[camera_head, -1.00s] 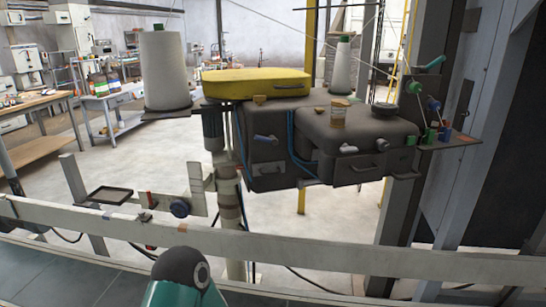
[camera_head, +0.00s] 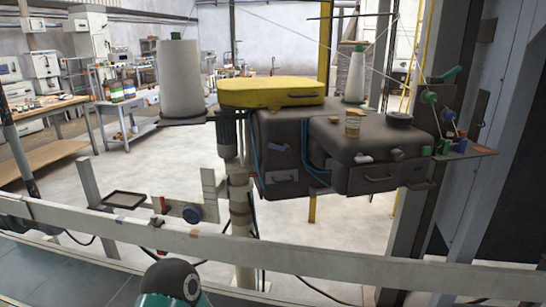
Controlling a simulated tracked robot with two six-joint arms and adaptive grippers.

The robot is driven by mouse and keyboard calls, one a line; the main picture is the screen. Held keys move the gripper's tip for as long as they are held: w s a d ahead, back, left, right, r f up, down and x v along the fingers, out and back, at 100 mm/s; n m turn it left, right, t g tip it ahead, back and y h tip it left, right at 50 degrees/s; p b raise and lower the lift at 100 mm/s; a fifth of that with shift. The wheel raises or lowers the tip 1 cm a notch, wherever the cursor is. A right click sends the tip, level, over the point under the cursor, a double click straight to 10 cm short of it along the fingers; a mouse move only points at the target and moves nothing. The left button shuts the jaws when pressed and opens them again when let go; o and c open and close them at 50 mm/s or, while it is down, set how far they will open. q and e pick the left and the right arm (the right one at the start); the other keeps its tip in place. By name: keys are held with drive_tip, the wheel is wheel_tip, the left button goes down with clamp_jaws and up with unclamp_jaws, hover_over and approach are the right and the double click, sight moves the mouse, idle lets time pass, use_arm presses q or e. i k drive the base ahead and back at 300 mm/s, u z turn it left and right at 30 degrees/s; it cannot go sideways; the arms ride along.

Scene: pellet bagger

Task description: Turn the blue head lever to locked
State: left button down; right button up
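The dark sewing head (camera_head: 283,125) with a yellow top cover (camera_head: 272,92) stands on a pale column in the middle of the view. A small grey-blue lever (camera_head: 281,147) is on the front of its left block, and a pale lever (camera_head: 363,158) with a round grey knob (camera_head: 397,155) is on its right block. I cannot tell for sure which one is the blue head lever, nor its locked position. A blue round knob (camera_head: 192,214) sits lower, on a bracket by the rail. Neither gripper is in view; only a teal and dark joint of mine shows at the bottom.
A long pale rail (camera_head: 330,250) crosses in front of the machine. White thread cones (camera_head: 181,85) stand on both sides of the head. A small shelf (camera_head: 465,151) with coloured parts is at the right, beside a grey post. Open floor lies behind the rail.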

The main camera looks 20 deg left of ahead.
sight(288, 149)
drive_tip(key=i, duration=0.85)
drive_tip(key=z, duration=0.05)
